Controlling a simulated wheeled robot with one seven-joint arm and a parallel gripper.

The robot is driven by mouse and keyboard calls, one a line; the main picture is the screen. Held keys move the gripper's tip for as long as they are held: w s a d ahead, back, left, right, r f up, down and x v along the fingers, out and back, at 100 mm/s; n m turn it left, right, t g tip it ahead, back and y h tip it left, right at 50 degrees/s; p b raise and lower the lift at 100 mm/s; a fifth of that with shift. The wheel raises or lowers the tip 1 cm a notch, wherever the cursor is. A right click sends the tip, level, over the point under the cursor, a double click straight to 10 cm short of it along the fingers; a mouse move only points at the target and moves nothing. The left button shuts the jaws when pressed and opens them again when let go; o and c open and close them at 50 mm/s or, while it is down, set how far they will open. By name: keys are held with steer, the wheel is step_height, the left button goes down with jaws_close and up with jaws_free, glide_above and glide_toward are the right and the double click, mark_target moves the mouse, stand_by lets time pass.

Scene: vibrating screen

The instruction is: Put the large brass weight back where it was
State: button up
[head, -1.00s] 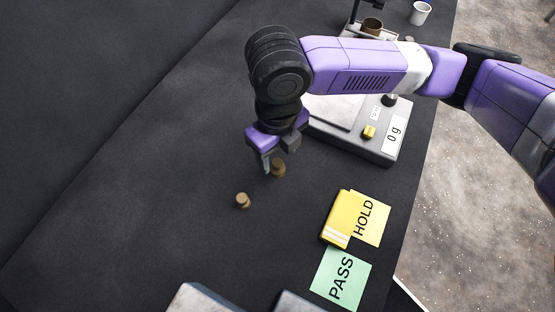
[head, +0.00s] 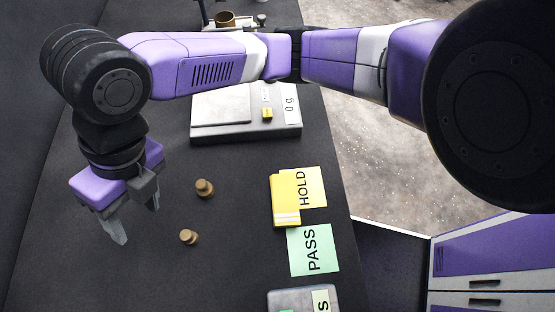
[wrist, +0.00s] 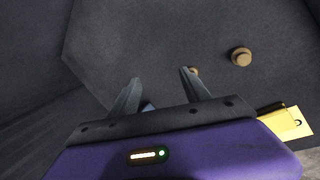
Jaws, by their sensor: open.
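The larger brass weight (head: 204,188) stands upright on the dark table, between the scale and a slightly smaller brass weight (head: 189,237). My gripper (head: 135,222) is open and empty, to the left of both weights and apart from them. In the wrist view, my open fingers (wrist: 158,88) have nothing between them. One brass weight (wrist: 240,57) shows whole there, right of the fingers; another (wrist: 195,71) is partly hidden behind the right finger. I cannot tell which is which there. The scale (head: 247,133) has a bare pan and reads 0 g.
A yellow HOLD card (head: 308,187) with a yellow booklet (head: 284,203) on it lies to the right. A green PASS card (head: 312,252) is below it, then a grey box (head: 290,300). A brass-coloured cup (head: 225,19) stands at the back. The table's left side is clear.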

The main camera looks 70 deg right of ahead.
steer(key=w+a+r+m+t+y, duration=0.3)
steer(key=a+r+m+y, duration=0.25)
steer(key=a+r, duration=0.2)
steer(key=w+a+r+m+t+y, duration=0.2)
steer(key=a+r+m+t+y, duration=0.2)
steer(key=a+r+m, duration=0.3)
steer(key=s+d+f+m+t+h, duration=0.4)
steer(key=d+f+m+h, duration=0.3)
steer(key=m, duration=0.3)
steer(key=s+d+f+m+t+h, duration=0.4)
steer(key=d+f+m, duration=0.3)
steer(key=f+m, duration=0.3)
steer(key=s+d+f+h, duration=0.1)
steer(key=s+d, duration=0.2)
steer(key=s, duration=0.3)
steer(key=s+d+f+m+g, duration=0.1)
steer(key=s+d, duration=0.3)
steer(key=s, duration=0.2)
steer(key=s+d+f+g+h, duration=0.1)
steer(key=s+d, duration=0.3)
steer(key=s, duration=0.2)
steer(key=shift+s+d+f+m+h, duration=0.2)
steer(key=shift+s+d+m+h, duration=0.05)
steer(key=shift+m+h, duration=0.1)
steer(key=shift+s+d+r, duration=0.15)
steer(key=shift+s+d, duration=0.05)
steer(key=shift+s, duration=0.15)
